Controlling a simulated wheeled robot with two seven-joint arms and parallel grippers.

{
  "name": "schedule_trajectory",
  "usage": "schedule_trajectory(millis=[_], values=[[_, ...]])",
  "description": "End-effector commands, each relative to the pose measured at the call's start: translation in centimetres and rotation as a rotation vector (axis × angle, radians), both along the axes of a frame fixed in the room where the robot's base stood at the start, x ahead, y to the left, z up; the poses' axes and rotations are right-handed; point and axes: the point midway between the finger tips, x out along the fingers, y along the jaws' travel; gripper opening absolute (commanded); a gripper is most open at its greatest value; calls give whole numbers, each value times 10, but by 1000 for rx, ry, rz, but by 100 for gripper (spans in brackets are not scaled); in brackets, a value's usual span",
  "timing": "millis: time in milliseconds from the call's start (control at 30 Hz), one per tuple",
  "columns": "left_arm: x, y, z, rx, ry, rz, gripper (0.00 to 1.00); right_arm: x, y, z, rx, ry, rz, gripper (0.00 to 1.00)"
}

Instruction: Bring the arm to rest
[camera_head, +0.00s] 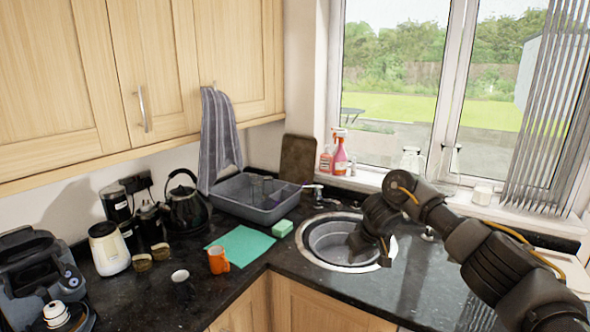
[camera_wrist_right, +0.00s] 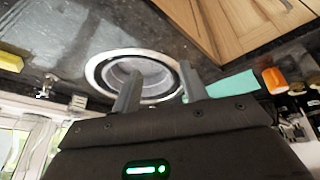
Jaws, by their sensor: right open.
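My right arm comes in from the right over the counter. Its gripper (camera_head: 372,249) points down at the round sink (camera_head: 318,257), over the bowl's right side; how far above the bowl it is, I cannot tell. In the right wrist view the two fingers of the gripper (camera_wrist_right: 158,83) stand apart with nothing between them. The sink's metal rim (camera_wrist_right: 100,62) shows behind them. My left arm and gripper are not in view.
A grey dish tub (camera_head: 262,211) and a kettle (camera_head: 186,207) stand behind. Spray bottles (camera_head: 340,158) stand by the window.

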Motion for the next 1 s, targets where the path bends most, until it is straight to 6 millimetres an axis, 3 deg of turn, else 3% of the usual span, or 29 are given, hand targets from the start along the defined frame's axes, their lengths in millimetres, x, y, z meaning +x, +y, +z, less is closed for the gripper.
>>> schedule_trajectory(millis=[233, 367, 567, 667, 767, 1000], values=[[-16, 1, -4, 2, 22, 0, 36, -7, 10, -44, 59, 30, 26, 43], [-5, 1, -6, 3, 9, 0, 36, -12, 19, -72, 96, 47, 47, 43], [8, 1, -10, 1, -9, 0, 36, -25, 42, -136, 185, 78, 85, 43], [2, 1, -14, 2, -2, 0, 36, -37, 55, -179, 244, 93, 101, 43], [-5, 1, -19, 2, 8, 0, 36, -58, 66, -238, 311, 107, 107, 43], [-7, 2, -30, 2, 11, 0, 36, -140, 75, -400, 439, 109, 52, 43]])
